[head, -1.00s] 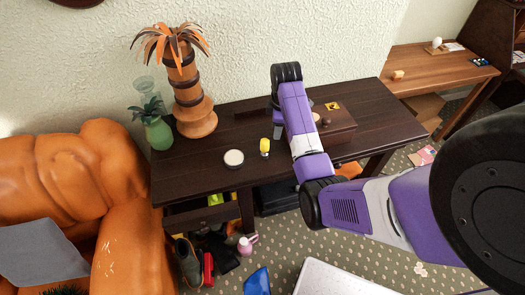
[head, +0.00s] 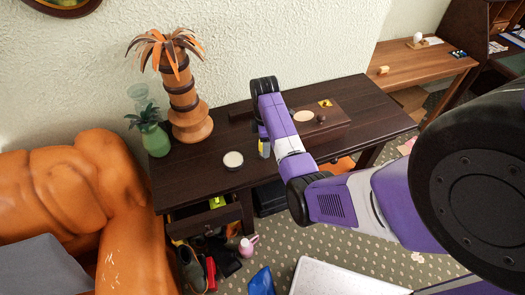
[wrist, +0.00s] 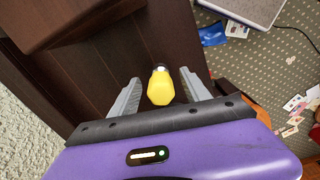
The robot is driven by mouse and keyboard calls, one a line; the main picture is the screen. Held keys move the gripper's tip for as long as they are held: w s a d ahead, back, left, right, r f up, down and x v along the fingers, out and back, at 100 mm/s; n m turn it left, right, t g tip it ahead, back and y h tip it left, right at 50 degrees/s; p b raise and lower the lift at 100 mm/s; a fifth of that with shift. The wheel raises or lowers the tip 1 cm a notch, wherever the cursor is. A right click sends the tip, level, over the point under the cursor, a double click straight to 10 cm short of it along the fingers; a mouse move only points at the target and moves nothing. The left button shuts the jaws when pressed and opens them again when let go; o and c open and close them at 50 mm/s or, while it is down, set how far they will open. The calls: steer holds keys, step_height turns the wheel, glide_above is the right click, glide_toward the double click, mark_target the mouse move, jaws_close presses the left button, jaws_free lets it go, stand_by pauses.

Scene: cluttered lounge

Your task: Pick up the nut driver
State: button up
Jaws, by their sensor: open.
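The nut driver, with its yellow handle (wrist: 161,88), shows in the wrist view between the two grey fingers of my gripper (wrist: 159,77). Its far end is pale and small. There is a gap between the handle and each finger, so my gripper is open around it without clear contact. In the head view my gripper (head: 264,147) is low over the dark wooden table (head: 200,185), and my arm hides most of the nut driver.
A round white-topped tin (head: 233,160) stands left of my gripper. A dark wooden box (head: 322,122) is close on the right. A palm-shaped ornament (head: 187,100) and a green vase (head: 157,137) stand at the table's left end. An orange armchair (head: 90,185) is farther left.

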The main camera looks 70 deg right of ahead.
steer(key=shift+w+a+f, duration=0.15)
steer(key=shift+f, duration=1.65)
jaws_close()
steer(key=shift+r+p, duration=0.2)
steer(key=shift+p, duration=0.1)
